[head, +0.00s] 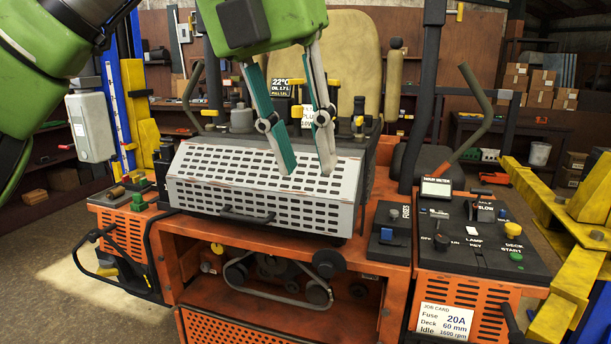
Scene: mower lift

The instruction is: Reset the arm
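My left arm, green with dark joints, comes in from the upper left. Its green gripper body hangs at the top centre. My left gripper (306,172) points down with its two teal-and-grey fingers apart and nothing between them. The fingertips show in front of the white perforated cover (215,180) of the orange mower. I cannot tell whether they touch it. The cover looks closed, with a dark handle (246,216) along its lower front edge. My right gripper is not in view.
The orange mower (398,258) fills the middle, with a control panel (465,232) at right and a job card (446,320) below. A yellow lift frame (570,290) stands at far right. A tan seat (352,60) and upright black bars rise behind the cover. Shelves with boxes line the back.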

